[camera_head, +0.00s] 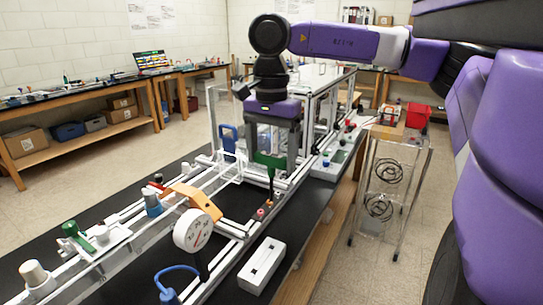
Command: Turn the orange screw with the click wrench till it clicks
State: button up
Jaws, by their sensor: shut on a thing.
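My gripper (273,150) points down over the extrusion frame and is shut on the green handle of the click wrench (269,160). The wrench hangs upright, with its dark shaft running down toward the frame's rail. A small orange spot at the foot of the shaft looks like the orange screw (268,204). It is too small to tell whether the wrench tip is seated on it or just above it.
Small red parts (260,214) sit on the rail by the shaft. A white dial gauge (193,231) and an orange bracket (194,199) stand nearer, on the left. A white slotted block (262,265) lies on the black bench top. A blue-handled part (228,140) stands behind.

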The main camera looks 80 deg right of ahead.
jog(key=shift+r+p, duration=1.95)
jog(key=shift+r, duration=1.3)
jog(key=shift+c, duration=0.2)
